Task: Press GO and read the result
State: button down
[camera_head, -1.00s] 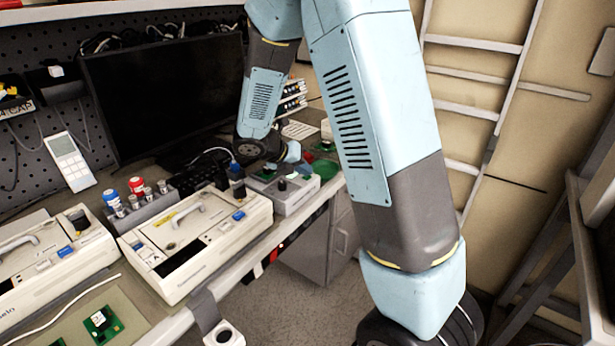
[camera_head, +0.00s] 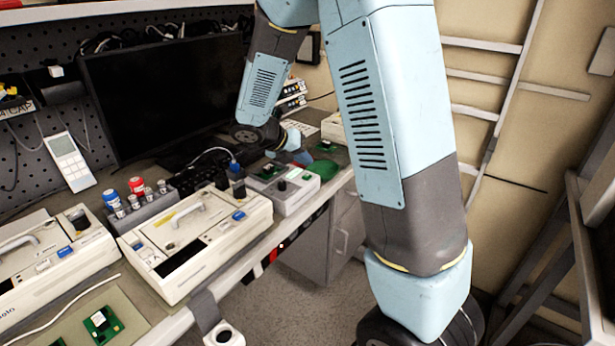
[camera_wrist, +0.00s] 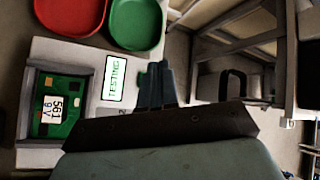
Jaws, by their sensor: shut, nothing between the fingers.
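The tester (camera_head: 296,196) is a pale box at the right end of the bench. In the wrist view its casing (camera_wrist: 85,48) shows a lit screen (camera_wrist: 115,80) reading "TESTING". A green circuit board (camera_wrist: 58,105) with a white label sits in its recess; the label seems to read "561" with smaller marks, not all clear. My gripper (camera_wrist: 157,72) is shut and empty, its fingertips over the tester's edge just right of the screen. I cannot make out the GO button; a small green patch shows beside the fingers. Contact with the tester cannot be told.
A red tray (camera_wrist: 70,14) and a green tray (camera_wrist: 136,22) lie beyond the tester. Infusion pumps (camera_head: 198,240) stand to its left on the bench. A dark monitor (camera_head: 160,95) stands behind. The floor in front is clear.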

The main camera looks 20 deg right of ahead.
aim_at(304, 177)
jog(key=shift+r, duration=1.6)
jog(key=shift+s+r, duration=0.1)
jog(key=shift+s, duration=0.05)
jog(key=s+r+m+t+y, duration=0.1)
jog(key=s+r+m+y, duration=0.2)
jog(key=s+m, duration=0.6)
jog(key=s+r+m+t+y, duration=0.1)
jog(key=s+r+m+y, duration=0.2)
jog(key=s+r+m, duration=0.3)
jog(key=s+d+r+m+y, duration=0.1)
jog(key=s+r+m, duration=0.4)
jog(key=s+m, duration=0.7)
jog(key=m+y, duration=0.1)
jog(key=m, duration=0.2)
jog(key=shift+s+m+t+y, duration=0.3)
jog(key=shift+s+t+y, duration=0.1)
